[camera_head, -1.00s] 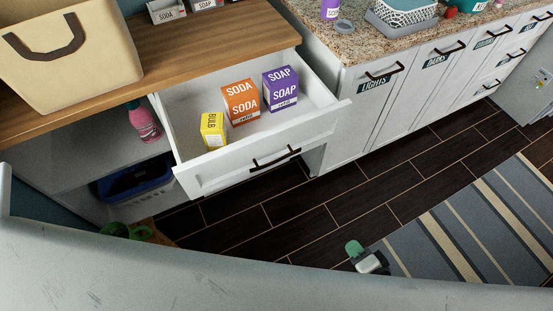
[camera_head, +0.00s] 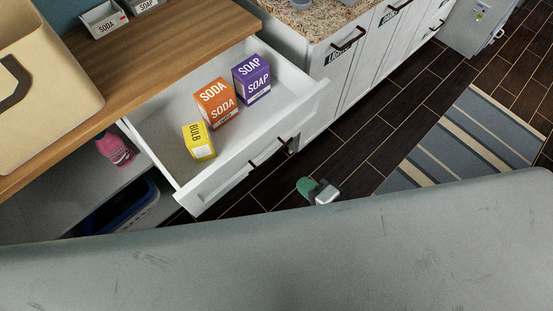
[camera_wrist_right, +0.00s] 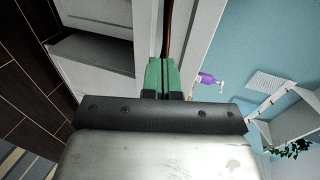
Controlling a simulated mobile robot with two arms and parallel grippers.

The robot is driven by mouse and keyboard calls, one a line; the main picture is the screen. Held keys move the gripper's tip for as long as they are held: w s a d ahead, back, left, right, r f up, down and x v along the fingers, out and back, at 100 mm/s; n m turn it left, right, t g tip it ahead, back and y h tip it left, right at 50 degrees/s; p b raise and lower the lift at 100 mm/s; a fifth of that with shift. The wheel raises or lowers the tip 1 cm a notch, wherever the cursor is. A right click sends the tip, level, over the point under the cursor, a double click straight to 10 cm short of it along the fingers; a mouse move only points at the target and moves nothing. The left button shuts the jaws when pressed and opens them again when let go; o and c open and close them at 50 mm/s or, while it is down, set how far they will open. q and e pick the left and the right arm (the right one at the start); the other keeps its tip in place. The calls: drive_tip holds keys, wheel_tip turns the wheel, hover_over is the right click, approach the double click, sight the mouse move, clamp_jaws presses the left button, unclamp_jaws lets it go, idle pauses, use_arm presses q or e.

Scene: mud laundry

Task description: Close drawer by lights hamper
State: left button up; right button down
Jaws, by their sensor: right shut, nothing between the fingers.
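The white drawer (camera_head: 222,187) is pulled out from under the wooden counter, with a dark handle (camera_head: 270,152) on its front. Inside stand a yellow bulb box (camera_head: 199,142), an orange soda box (camera_head: 216,104) and a purple soap box (camera_head: 251,80). The lights hamper front (camera_head: 338,62), with its "LIGHTS" label, is just right of the drawer. My left gripper is not in view.
A beige basket (camera_head: 45,95) stands on the wooden counter (camera_head: 165,60). A pink bottle (camera_head: 115,148) and a blue bin (camera_head: 120,208) are on the open shelves below. A striped rug (camera_head: 465,140) lies on the dark floor at right. My own pale body covers the bottom.

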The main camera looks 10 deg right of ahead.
sight(272, 158)
drive_tip(key=shift+r+p+x, duration=0.15)
drive_tip(key=shift+p+x, duration=0.05)
drive_tip(key=shift+x, duration=1.5)
drive_tip(key=shift+r+p+x, duration=0.2)
drive_tip(key=shift+x, duration=1.55)
drive_tip(key=shift+r+p+x, duration=0.15)
drive_tip(key=shift+p+x, duration=0.05)
drive_tip(key=shift+x, duration=1.5)
drive_tip(key=shift+w+a, duration=0.15)
drive_tip(key=shift+a, duration=0.05)
